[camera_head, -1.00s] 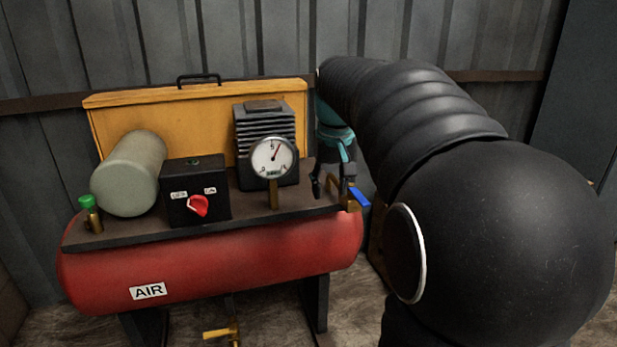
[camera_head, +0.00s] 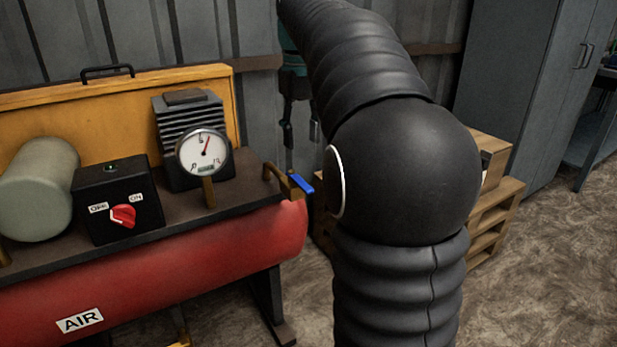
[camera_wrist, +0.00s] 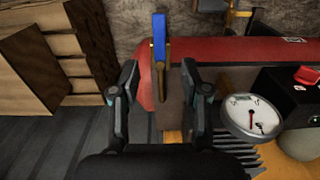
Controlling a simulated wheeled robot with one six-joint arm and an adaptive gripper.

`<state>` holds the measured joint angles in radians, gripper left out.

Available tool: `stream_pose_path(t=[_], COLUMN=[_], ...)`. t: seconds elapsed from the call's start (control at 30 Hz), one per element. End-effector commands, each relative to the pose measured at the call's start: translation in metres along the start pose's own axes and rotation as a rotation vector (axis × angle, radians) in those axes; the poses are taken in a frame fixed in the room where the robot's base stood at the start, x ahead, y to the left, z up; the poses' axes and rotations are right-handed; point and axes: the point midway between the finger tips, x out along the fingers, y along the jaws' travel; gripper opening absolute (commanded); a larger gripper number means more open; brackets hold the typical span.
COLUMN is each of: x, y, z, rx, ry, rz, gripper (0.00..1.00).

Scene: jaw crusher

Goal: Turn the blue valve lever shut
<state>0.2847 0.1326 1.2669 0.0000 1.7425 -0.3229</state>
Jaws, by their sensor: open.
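The blue valve lever (camera_head: 301,183) sits on a brass valve (camera_head: 280,177) at the right end of the red air tank (camera_head: 250,240). The lever sticks out to the right and toward the head camera. My gripper (camera_head: 300,146) hangs fingers down behind the valve, near the wall, apart from the lever. In the wrist view my gripper (camera_wrist: 160,72) is open and empty. There the blue lever (camera_wrist: 159,38) lies straight ahead, centred between the fingertips in the picture and past them. The brass valve body (camera_wrist: 160,78) shows below it, between the fingers. I see no contact.
A pressure gauge (camera_head: 202,152) and a black switch box with a red knob (camera_head: 124,215) stand on the tank's top plate. A wooden pallet stack (camera_head: 492,222) is right of the tank, partly behind my arm. The corrugated wall is close behind. Floor is free at right.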

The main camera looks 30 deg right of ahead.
Motion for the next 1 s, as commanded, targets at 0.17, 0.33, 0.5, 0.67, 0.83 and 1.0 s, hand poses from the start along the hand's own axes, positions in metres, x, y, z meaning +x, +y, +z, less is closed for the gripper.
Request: stream_pose_path(t=[0.17,0.33,0.5,0.67,0.83,1.0], x=[0.037,0.066,0.085,0.094,0.095,0.095], y=[0.001,0.001,0.001,0.001,0.001,0.001], z=[0.001,0.001,0.001,0.001,0.000,0.000], rx=[0.002,0.003,0.003,0.003,0.004,0.004], ry=[-0.003,-0.002,0.000,0.000,0.001,0.001], rz=[-0.001,-0.001,0.000,0.000,0.000,0.000], gripper=[0.46,0.46,0.46,0.46,0.46,0.36])
